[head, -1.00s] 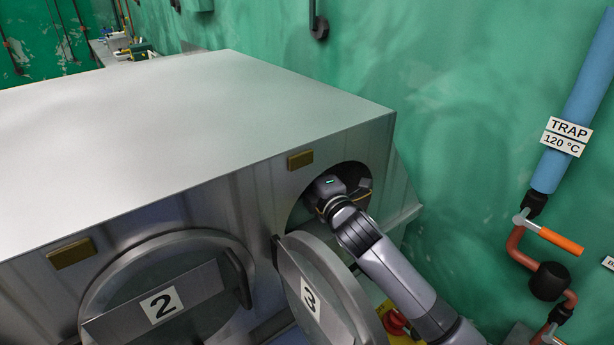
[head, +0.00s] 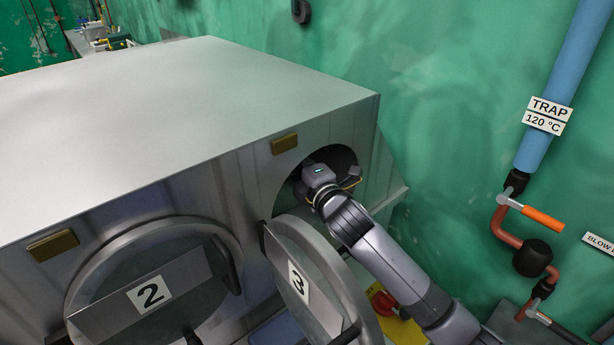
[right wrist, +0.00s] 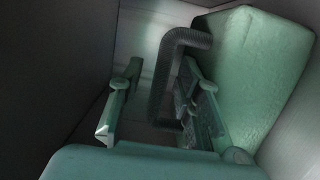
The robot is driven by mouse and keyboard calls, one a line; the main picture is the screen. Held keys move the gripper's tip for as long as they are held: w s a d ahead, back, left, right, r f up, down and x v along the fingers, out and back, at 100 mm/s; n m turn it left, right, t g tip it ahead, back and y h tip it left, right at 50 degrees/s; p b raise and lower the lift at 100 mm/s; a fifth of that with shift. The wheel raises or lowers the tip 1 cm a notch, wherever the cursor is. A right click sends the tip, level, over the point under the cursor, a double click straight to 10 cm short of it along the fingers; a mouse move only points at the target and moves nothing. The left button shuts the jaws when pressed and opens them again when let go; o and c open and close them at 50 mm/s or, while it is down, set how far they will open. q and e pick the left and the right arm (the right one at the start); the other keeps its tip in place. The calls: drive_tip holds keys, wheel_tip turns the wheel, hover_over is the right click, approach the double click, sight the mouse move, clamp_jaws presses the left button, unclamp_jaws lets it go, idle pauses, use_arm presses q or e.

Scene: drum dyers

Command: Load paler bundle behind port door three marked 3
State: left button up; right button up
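Port door three (head: 325,290), marked 3, stands swung open in the head view. The round port opening (head: 345,158) shows behind it. My right arm reaches into this opening, and the gripper is hidden there in the head view. In the right wrist view, my right gripper (right wrist: 160,115) is open, its fingers apart. A pale green bundle (right wrist: 260,75) lies against the wall to the right. A dark C-shaped handle (right wrist: 165,75) stands beside it, between the fingers and close to the right one. I cannot tell whether they touch. My left gripper is out of view.
Closed door 2 (head: 150,290) is left of door three. The metal drum housing (head: 190,110) has a flat, clear top. A blue pipe (head: 560,90) with an orange-handled valve (head: 543,218) runs along the green wall at right. A red knob (head: 383,303) sits below the port.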

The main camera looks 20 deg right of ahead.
drive_tip(key=s+d+b, duration=0.1)
drive_tip(key=s+b, duration=0.2)
drive_tip(key=s, duration=0.7)
drive_tip(key=shift+s+d, duration=0.2)
